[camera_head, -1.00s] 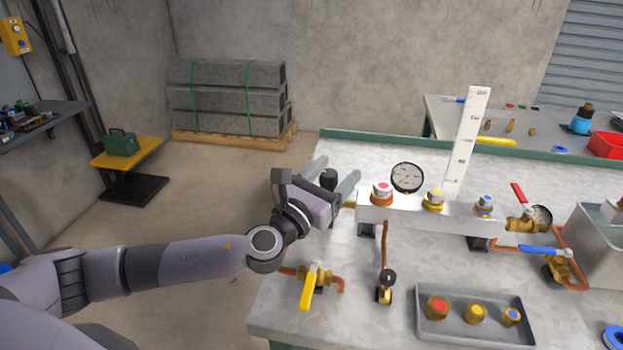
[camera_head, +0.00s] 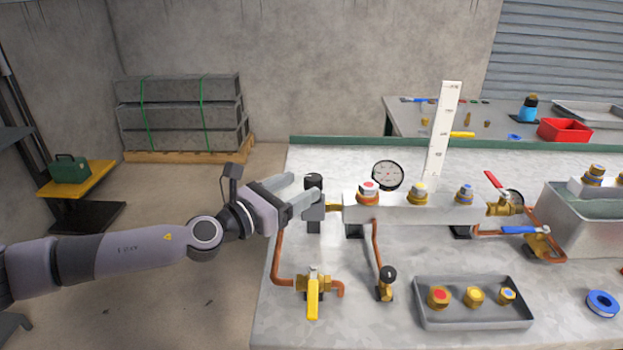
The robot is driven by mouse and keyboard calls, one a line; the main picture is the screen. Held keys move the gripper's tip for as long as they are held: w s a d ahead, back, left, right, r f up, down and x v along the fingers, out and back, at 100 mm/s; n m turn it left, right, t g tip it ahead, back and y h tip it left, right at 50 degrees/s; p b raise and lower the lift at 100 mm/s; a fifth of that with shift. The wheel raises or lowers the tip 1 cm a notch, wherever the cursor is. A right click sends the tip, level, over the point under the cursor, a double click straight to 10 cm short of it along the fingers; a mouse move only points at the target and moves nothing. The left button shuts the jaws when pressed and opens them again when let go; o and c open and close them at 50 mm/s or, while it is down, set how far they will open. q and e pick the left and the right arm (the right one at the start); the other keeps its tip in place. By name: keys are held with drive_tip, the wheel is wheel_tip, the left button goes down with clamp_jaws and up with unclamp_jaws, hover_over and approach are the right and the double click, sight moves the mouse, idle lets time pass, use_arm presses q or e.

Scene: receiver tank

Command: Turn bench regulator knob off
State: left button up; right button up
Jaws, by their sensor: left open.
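The bench regulator has a black knob (camera_head: 314,180) on top of a dark grey body (camera_head: 314,212), at the left end of the silver manifold (camera_head: 410,209). My left gripper (camera_head: 304,186) comes in from the left with its two fingers spread. Its fingertips are at the knob's left side, one behind and one in front of the regulator. The front finger covers part of the regulator just below the knob. I cannot tell whether either finger touches it. My right gripper is not in view.
A round gauge (camera_head: 388,175) and a white scale (camera_head: 443,130) stand by the manifold. A yellow-handled valve (camera_head: 313,297), a small black-knobbed valve (camera_head: 387,282) and a grey tray (camera_head: 472,318) with brass fittings are in front. The bench's left edge is below my arm.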

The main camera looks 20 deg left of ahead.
sight(307, 183)
use_arm(q)
drive_tip(key=shift+x, duration=2.6)
drive_tip(key=c, duration=0.9)
